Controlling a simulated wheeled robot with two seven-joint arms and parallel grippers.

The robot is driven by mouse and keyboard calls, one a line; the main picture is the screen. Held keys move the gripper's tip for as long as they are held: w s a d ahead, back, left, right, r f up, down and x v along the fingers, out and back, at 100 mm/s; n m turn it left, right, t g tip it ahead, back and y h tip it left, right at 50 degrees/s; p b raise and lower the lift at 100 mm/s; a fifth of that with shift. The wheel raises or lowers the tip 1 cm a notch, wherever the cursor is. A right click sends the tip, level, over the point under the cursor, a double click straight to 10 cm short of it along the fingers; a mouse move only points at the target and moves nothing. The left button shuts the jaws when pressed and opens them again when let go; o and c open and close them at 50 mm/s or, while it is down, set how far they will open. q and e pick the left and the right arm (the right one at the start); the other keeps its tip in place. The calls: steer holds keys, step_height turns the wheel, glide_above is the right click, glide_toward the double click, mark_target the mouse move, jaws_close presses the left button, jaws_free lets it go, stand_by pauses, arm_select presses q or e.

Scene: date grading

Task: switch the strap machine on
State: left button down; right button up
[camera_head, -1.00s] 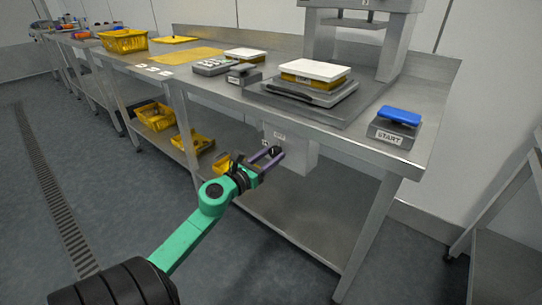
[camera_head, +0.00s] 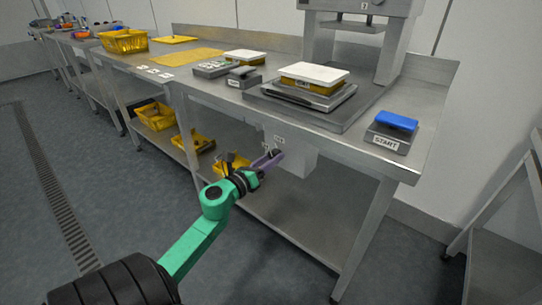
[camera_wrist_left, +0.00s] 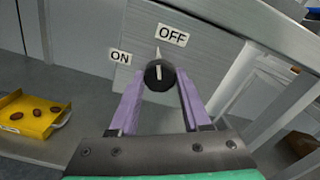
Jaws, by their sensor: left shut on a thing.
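In the left wrist view a round black knob (camera_wrist_left: 160,76) with a white line sits on the front of a grey metal box (camera_wrist_left: 208,62). An "ON" label (camera_wrist_left: 120,56) is to its left and an "OFF" label (camera_wrist_left: 172,35) above it. A white pointer (camera_wrist_left: 158,52) points up between the labels, nearer OFF. The purple fingers of my left gripper (camera_head: 268,159) lie on both sides of the knob and are shut on it. In the head view the box (camera_head: 303,158) hangs under the steel table, and the gripper hides the knob. My right gripper is not in view.
The steel table (camera_head: 335,150) holds a START unit with a blue top (camera_head: 397,121), a scale with a white-lidded yellow box (camera_head: 314,74) and a press frame (camera_head: 397,45). Yellow crates (camera_head: 155,116) stand on the lower shelf. The floor on the left is clear.

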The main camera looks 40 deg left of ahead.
arm_select(q)
steer(key=n+p, duration=0.1)
steer(key=n, duration=0.2)
steer(key=n+p, duration=0.2)
steer(key=shift+r+n, duration=0.2)
steer(key=shift+n, duration=0.2)
steer(key=n+p, duration=0.2)
steer(key=n, duration=0.2)
steer(key=shift+p, duration=0.35)
steer(key=shift+n, duration=0.5)
steer(key=shift+f+n+p, duration=0.1)
steer(key=shift+n+p, duration=0.8)
steer(key=shift+n, duration=0.3)
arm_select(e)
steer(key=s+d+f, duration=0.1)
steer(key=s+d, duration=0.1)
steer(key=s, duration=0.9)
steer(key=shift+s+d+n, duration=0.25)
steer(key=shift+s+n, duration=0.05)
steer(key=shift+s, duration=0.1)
arm_select(q)
steer(key=shift+c, duration=1.8)
jaws_free()
